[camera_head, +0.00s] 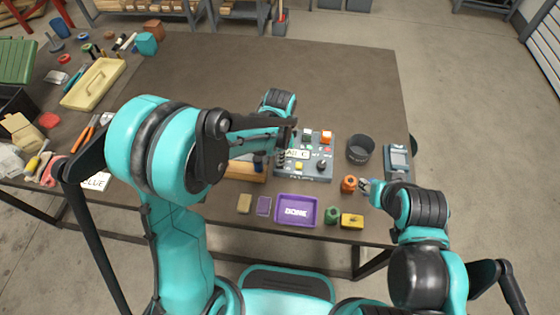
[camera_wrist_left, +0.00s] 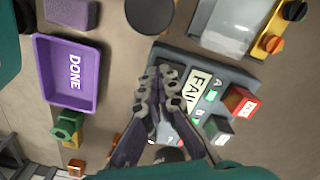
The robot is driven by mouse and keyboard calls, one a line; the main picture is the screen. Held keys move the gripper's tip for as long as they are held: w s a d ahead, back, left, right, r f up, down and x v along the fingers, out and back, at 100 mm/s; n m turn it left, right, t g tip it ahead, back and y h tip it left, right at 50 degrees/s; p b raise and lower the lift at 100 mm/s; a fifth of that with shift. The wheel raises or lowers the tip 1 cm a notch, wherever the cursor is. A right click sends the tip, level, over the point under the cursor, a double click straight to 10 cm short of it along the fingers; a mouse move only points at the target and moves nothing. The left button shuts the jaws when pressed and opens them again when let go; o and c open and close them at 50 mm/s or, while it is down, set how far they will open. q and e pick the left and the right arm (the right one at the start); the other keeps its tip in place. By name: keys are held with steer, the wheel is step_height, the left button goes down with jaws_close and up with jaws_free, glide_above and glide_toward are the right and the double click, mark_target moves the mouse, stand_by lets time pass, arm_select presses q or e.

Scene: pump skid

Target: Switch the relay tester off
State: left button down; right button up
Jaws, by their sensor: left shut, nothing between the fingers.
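The relay tester (camera_head: 312,174) is a grey panel near the middle of the table's front side. It carries green and orange-red buttons at the back, a yellow button and a black knob. The left wrist view shows a grey panel (camera_wrist_left: 245,78) with a FAIL label, a red button (camera_wrist_left: 240,103) and a green-and-white one. My left gripper (camera_head: 286,150) is over the panel's left part; it is shut and empty in the left wrist view (camera_wrist_left: 166,74). It hides part of the panel; contact cannot be told. My right gripper (camera_head: 363,185) is beside an orange part (camera_head: 348,184); its opening is unclear.
A purple DONE tray (camera_head: 297,223) lies in front of the tester. A green nut (camera_head: 331,214) and a yellow block (camera_head: 352,221) are beside it. A dark bowl (camera_head: 360,149) and a grey meter (camera_head: 398,160) stand to the right. The table's back middle is clear.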

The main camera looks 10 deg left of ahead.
arm_select(q)
steer(key=shift+f+b, duration=0.9)
steer(key=shift+f, duration=0.2)
stand_by(0.4)
steer(key=shift+r, duration=0.1)
steer(key=shift+r+p, duration=2.6)
steer(key=shift+r, duration=0.9)
steer(key=s+a+r+n+t+b, duration=0.2)
steer(key=s+a+r+n+t, duration=0.1)
steer(key=s+a+r+n, duration=0.1)
steer(key=s+a+r+n+t+b, duration=0.1)
steer(key=s+a+r+n+t, duration=0.3)
steer(key=s+a+n, duration=0.2)
steer(key=shift+s+r+n+b, duration=0.4)
steer(key=shift+s+n, duration=0.6)
steer(key=shift+s, duration=0.7)
